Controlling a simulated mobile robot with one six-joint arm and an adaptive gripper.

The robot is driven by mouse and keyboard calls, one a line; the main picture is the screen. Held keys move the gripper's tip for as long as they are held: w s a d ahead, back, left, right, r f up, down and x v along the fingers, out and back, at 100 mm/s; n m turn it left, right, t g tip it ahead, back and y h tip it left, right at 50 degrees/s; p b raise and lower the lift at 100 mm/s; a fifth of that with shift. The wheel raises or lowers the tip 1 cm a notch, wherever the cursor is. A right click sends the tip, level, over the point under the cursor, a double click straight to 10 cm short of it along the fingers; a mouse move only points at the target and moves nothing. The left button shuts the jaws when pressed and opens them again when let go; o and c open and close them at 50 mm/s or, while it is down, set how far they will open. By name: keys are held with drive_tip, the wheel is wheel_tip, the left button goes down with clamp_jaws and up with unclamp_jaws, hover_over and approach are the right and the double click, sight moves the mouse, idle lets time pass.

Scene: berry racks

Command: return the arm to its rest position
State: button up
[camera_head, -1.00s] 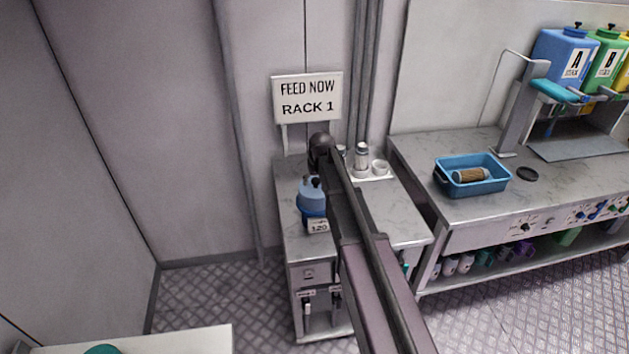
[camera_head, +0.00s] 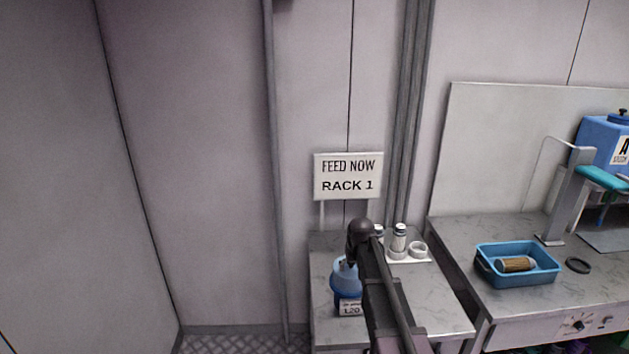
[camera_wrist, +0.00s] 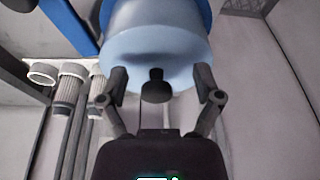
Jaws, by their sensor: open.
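My arm's dark end joint (camera_head: 360,232) shows in the head view over the left counter, just above a blue container (camera_head: 344,288) with a dark knob and a white label reading about 1.20. The gripper itself is not clearly visible in the head view. In the wrist view my gripper (camera_wrist: 162,82) has its two fingers spread apart. The container's pale blue body (camera_wrist: 155,55) fills the top of that view, with a small dark knob (camera_wrist: 155,86) between the fingers. No contact with either finger is clear.
A sign reading FEED NOW RACK 1 (camera_head: 348,176) stands behind the left counter (camera_head: 440,310). A white tray (camera_head: 410,260) with a bottle and cup sits to the container's right. A blue bin (camera_head: 518,280) holding a brown cylinder is on the right counter. A wall is behind.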

drive_tip(key=s+m+g, duration=0.1)
drive_tip(key=s+g, duration=0.2)
drive_tip(key=s, duration=2.3)
drive_tip(key=shift+s+f, duration=0.3)
drive_tip(key=shift+f, duration=0.05)
